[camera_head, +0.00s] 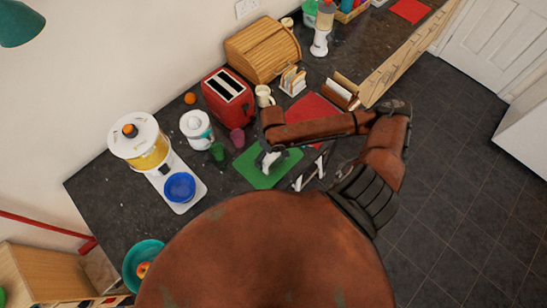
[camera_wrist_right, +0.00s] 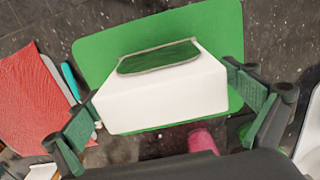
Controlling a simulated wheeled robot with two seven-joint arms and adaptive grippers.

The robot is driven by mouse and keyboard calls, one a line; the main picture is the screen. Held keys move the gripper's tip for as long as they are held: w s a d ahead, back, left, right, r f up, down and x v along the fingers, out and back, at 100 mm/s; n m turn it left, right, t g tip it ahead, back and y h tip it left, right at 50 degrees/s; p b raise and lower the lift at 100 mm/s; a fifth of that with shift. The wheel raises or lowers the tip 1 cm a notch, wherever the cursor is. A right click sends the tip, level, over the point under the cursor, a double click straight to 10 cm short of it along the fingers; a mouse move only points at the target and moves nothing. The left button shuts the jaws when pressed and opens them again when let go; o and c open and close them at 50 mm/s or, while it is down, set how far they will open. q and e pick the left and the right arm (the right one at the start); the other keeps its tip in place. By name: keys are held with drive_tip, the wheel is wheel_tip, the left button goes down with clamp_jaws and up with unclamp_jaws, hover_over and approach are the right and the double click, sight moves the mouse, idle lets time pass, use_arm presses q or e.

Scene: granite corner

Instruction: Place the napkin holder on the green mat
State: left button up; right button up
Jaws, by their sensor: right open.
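The green mat (camera_head: 258,178) lies on the dark counter, and it fills the upper middle of the right wrist view (camera_wrist_right: 105,60). A white block-like object with a dark green panel, which I take for the napkin holder (camera_wrist_right: 165,100), is over the mat between my right fingers; it shows small in the head view (camera_head: 273,160). My right gripper (camera_head: 267,157) is open around it, one finger on each side (camera_wrist_right: 168,98). I cannot tell whether either finger touches it. The arm partly hides the mat. My left gripper is not in view.
A red mat (camera_head: 312,107) lies behind my right forearm. A pink cup (camera_head: 238,138) and a green cup (camera_head: 217,151) stand close left of the green mat. A red toaster (camera_head: 228,97), cream mug (camera_head: 264,96) and toast rack (camera_head: 292,80) stand further back.

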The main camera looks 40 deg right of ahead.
wheel_tip(320, 180, up, 10)
idle(0.3)
